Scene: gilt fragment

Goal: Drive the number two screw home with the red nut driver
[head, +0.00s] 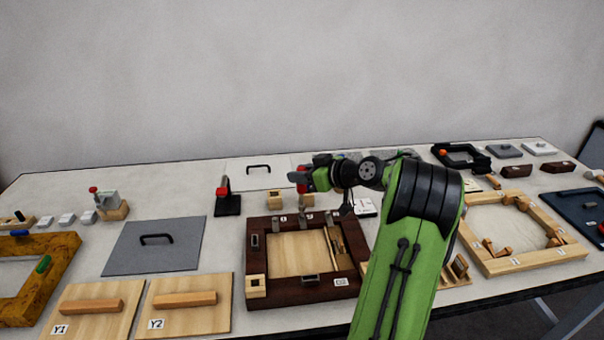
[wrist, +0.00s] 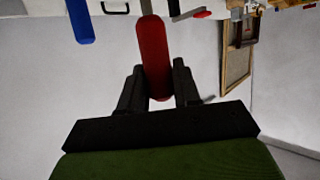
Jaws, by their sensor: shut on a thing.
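My gripper (head: 306,181) is above the far side of the dark wooden frame labelled D2 (head: 258,290). It is shut on a red handle, which I take to be the red nut driver (head: 302,188). In the wrist view the red handle (wrist: 154,58) stands between the two dark fingers. The driver's lower end is hard to make out against the frame's far rail. Small metal fittings (head: 307,221) and number tags sit on that rail. I cannot tell which fitting is the number two screw, or whether the driver touches it.
A red-topped tool stands in a black holder (head: 228,205) to the left. A grey panel with a black handle (head: 150,250) and the boards Y1 (head: 88,318) and Y2 (head: 190,317) lie at the left. A pale wooden frame (head: 540,258) is at the right. My green arm hides the table's middle right.

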